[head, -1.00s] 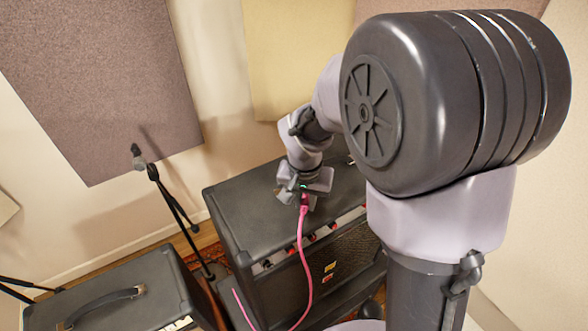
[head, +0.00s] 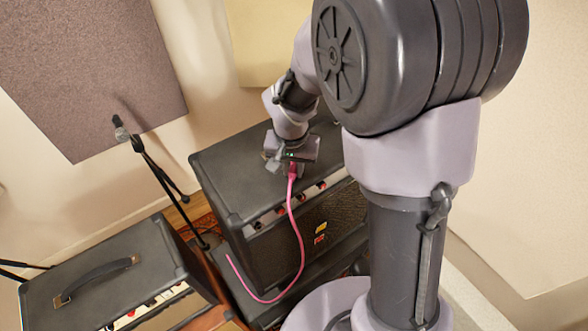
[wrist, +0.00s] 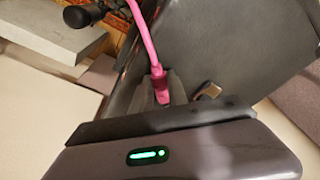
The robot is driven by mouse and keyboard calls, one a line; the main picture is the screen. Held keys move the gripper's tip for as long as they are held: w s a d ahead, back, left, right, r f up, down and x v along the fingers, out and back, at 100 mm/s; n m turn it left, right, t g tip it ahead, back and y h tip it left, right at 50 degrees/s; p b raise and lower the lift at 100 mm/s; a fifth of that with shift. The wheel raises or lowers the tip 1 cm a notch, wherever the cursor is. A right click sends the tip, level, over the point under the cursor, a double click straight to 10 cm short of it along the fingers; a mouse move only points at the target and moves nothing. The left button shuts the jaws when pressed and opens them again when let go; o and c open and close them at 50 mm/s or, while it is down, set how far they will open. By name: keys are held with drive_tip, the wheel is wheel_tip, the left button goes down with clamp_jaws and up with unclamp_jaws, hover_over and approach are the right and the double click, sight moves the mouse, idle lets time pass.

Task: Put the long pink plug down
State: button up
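The long pink plug (head: 293,171) is at my gripper (head: 290,162), over the front part of a black amp's top (head: 235,175). In the wrist view, the plug (wrist: 161,92) sits between the dark grey fingers of my gripper (wrist: 165,88), which look shut on it. Its pink cable (head: 301,240) runs down past the amp's front and curls to the left. The plug's far end is hidden, and I cannot tell whether it touches the amp.
A second black amp with a handle (head: 95,280) stands at lower left. A microphone on a stand (head: 152,170) rises behind it. Acoustic panels (head: 90,70) cover the wall. The amp top left of my gripper is clear.

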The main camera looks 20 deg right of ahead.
sight(292, 167)
drive_tip(key=shift+o, duration=1.1)
drive_tip(key=shift+s+f, duration=0.5)
drive_tip(key=shift+f, duration=0.15)
drive_tip(key=r+p, duration=0.1)
drive_tip(key=r, duration=0.1)
drive_tip(key=w+r, duration=0.1)
drive_tip(key=r, duration=0.1)
drive_tip(key=shift+w+a+r+p, duration=0.2)
drive_tip(key=shift+r+p, duration=0.1)
drive_tip(key=shift+p, duration=0.1)
drive_tip(key=s+r, duration=0.4)
drive_tip(key=r, duration=0.7)
drive_tip(key=s+a+r+n+t+y, duration=0.1)
drive_tip(key=s+a+r+t, duration=0.15)
drive_tip(key=s, duration=0.45)
drive_tip(key=s+a+r+t+y, duration=0.1)
drive_tip(key=s+r+t+y, duration=0.15)
drive_tip(key=s, duration=0.45)
wheel_tip(292, 167, down, 32)
drive_tip(key=g+b, duration=0.1)
drive_tip(key=b, duration=3.1)
drive_tip(key=shift+s+h, duration=0.25)
drive_tip(key=shift+h, duration=0.1)
drive_tip(key=shift+r, duration=0.1)
